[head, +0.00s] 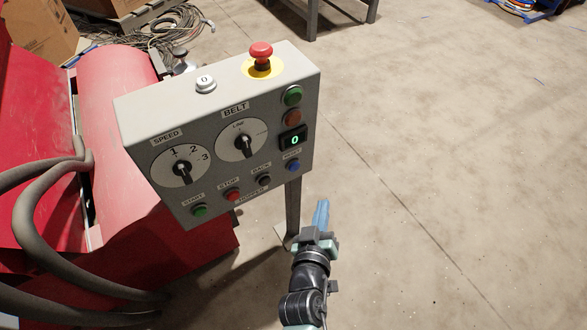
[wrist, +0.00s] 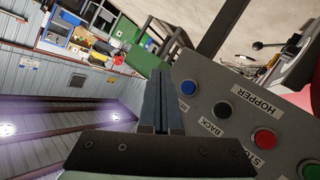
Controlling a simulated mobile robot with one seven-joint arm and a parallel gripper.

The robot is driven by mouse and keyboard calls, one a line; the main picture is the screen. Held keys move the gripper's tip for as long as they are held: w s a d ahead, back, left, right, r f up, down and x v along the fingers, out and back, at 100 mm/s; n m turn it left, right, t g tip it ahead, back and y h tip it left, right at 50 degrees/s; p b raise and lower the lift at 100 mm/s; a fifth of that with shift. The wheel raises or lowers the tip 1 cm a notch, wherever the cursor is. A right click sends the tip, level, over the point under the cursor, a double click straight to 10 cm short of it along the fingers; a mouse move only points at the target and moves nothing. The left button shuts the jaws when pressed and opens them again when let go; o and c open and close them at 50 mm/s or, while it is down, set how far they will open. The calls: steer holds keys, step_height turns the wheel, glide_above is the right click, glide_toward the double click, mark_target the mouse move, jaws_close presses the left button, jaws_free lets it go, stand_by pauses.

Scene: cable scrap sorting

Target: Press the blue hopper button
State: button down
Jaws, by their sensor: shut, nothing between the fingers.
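The blue button (head: 293,165) is the rightmost of the lower row on the grey control panel (head: 270,190), in the row marked HOPPER. It also shows in the wrist view (wrist: 188,87), just right of my fingertips. My gripper (head: 321,204) is below and to the right of the panel in the head view, with blue fingers pointing up. In the wrist view my gripper (wrist: 162,76) has its fingers shut together with nothing between them. The fingertips appear apart from the button; the exact depth gap cannot be told.
The row also has a black button (head: 263,180), a red button (head: 232,195) and a green button (head: 199,210). A red emergency stop (head: 261,52) tops the panel. Red machinery (head: 120,120) and grey hoses (head: 45,230) are at left.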

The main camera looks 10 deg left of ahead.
mark_target(294, 166)
steer(key=shift+w, duration=0.1)
steer(key=w+a+b, duration=0.4)
steer(key=w+a, duration=0.1)
steer(key=w, duration=0.2)
stand_by(0.4)
steer(key=shift+a+b, duration=0.15)
steer(key=shift+b, duration=0.15)
stand_by(1.7)
steer(key=shift+w+a, duration=0.2)
steer(key=shift+w, duration=0.1)
steer(key=shift+w+a+b, duration=0.3)
steer(key=shift+w+b, duration=0.05)
steer(key=shift+b, duration=0.2)
stand_by(0.5)
steer(key=shift+s+d+r, duration=0.1)
steer(key=shift+s+d+p, duration=0.45)
steer(key=shift+s+p, duration=0.05)
steer(key=shift+s, duration=0.1)
